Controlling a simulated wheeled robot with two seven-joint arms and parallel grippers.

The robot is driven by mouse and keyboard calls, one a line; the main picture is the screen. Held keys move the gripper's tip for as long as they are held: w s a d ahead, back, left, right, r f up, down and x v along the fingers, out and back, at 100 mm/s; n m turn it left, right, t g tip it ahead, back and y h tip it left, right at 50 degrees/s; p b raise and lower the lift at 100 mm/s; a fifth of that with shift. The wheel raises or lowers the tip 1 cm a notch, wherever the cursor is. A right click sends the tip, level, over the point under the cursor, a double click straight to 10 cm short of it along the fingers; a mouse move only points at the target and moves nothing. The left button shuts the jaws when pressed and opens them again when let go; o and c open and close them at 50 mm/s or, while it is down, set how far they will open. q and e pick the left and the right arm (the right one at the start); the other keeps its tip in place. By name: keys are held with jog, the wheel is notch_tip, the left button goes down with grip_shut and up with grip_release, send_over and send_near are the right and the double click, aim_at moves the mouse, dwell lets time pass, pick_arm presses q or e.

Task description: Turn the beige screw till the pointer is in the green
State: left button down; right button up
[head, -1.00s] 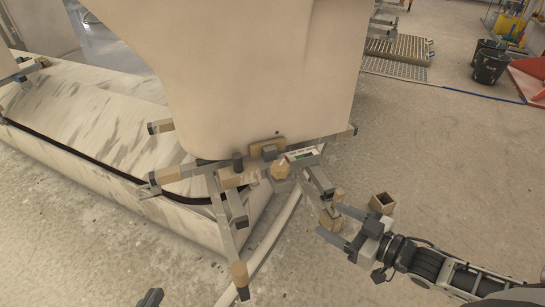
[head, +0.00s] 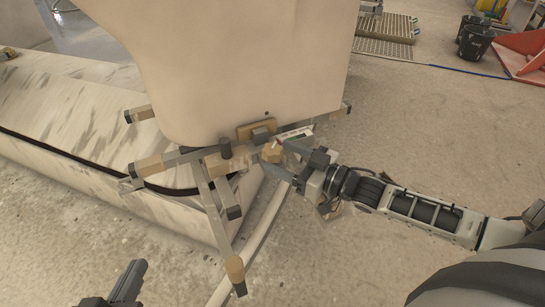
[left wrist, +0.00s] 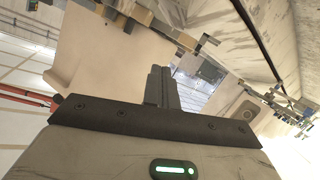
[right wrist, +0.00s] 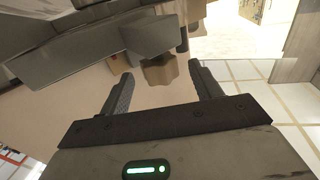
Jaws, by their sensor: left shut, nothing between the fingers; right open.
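The beige screw (head: 271,153) is a faceted knob on the metal frame at the foot of the large beige body. My right gripper (head: 279,157) is open, with its fingertips on either side of the screw. In the right wrist view the screw (right wrist: 160,71) shows between and beyond the two fingers; contact cannot be told. The gauge (head: 296,133), a pale strip with a green part, lies just behind the screw, partly covered by my right gripper; its pointer cannot be read. My left gripper (head: 136,276) is shut and empty, low at the left; its closed fingers (left wrist: 160,86) show in the left wrist view.
The large beige body (head: 230,70) rises behind the screw. Frame bars with beige blocks, such as the front leg (head: 235,268), lie left of the screw. A pale hose (head: 262,225) runs below. Open floor (head: 430,130) is to the right; black buckets (head: 475,40) stand far off.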

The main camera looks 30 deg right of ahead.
aim_at(278, 159)
jog(key=shift+b+x, duration=0.35)
jog(key=shift+x, duration=1.35)
pick_arm(q)
jog(key=shift+d+r+h, duration=0.2)
jog(key=shift+h, duration=0.1)
